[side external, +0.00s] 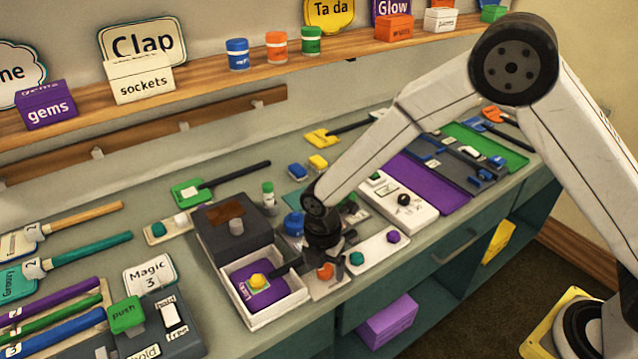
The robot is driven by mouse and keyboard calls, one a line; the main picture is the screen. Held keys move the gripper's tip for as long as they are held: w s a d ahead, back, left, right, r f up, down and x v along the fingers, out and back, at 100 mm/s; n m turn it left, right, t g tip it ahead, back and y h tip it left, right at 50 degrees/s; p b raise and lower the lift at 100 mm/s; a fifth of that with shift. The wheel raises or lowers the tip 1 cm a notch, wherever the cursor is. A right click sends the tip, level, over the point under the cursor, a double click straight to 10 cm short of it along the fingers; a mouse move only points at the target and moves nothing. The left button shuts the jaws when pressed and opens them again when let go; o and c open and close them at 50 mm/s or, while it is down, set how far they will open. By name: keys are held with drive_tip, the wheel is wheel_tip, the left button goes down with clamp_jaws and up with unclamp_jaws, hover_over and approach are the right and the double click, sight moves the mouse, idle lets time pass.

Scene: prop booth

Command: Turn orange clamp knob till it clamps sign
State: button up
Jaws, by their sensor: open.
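An orange knob (325,272) sits on a small pale plate at the counter's front, right of an open white box. I take it as the clamp knob; its turn position is too small to tell. My gripper (289,266) is low over the counter, just left of and behind the knob, close to the box's right edge. It is open, with nothing visibly held; its fingertips are dark and hard to make out. My wrist hides what lies behind the knob, so I cannot tell which sign, if any, sits in the clamp.
The white box (268,315) holds a purple item with a yellow knob (258,281). A white strip (378,249) with teal and purple knobs lies right of the orange knob. A dark grey box (236,243) stands behind. Paddle signs and a Magic sign (150,275) lie left.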

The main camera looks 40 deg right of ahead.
clamp_jaws()
